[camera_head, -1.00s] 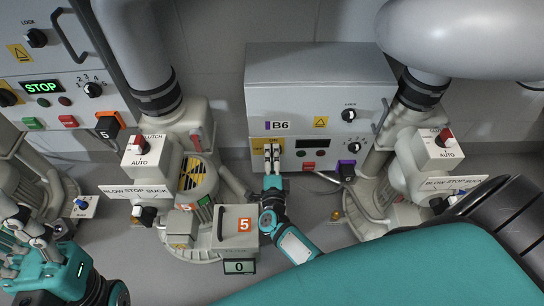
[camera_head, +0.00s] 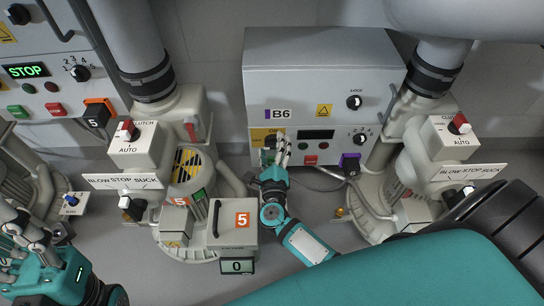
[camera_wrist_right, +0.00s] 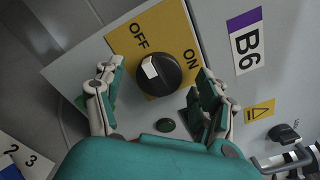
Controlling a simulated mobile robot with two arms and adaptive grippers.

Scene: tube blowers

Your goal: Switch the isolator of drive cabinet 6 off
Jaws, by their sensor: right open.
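Drive cabinet 6 (camera_head: 330,75) is a grey box marked B6, in the middle of the head view. Its isolator is a black knob (camera_wrist_right: 172,68) with a white mark, on a yellow plate (camera_wrist_right: 123,42) lettered OFF and ON. In the head view the yellow plate (camera_head: 257,134) shows at the cabinet's left, the knob partly hidden by my fingers. My right gripper (camera_wrist_right: 160,80) is open, one finger on each side of the knob in the wrist view, without visible contact. My left gripper (camera_head: 18,238) is at the lower left, its opening unclear.
A smaller selector (camera_head: 354,102) and a numbered knob (camera_head: 360,139) are also on the cabinet. A blower marked 5 (camera_head: 232,221) stands left of my right arm. Another blower (camera_head: 436,150) stands at the right. A cabinet with a lit STOP display (camera_head: 25,71) is at the left.

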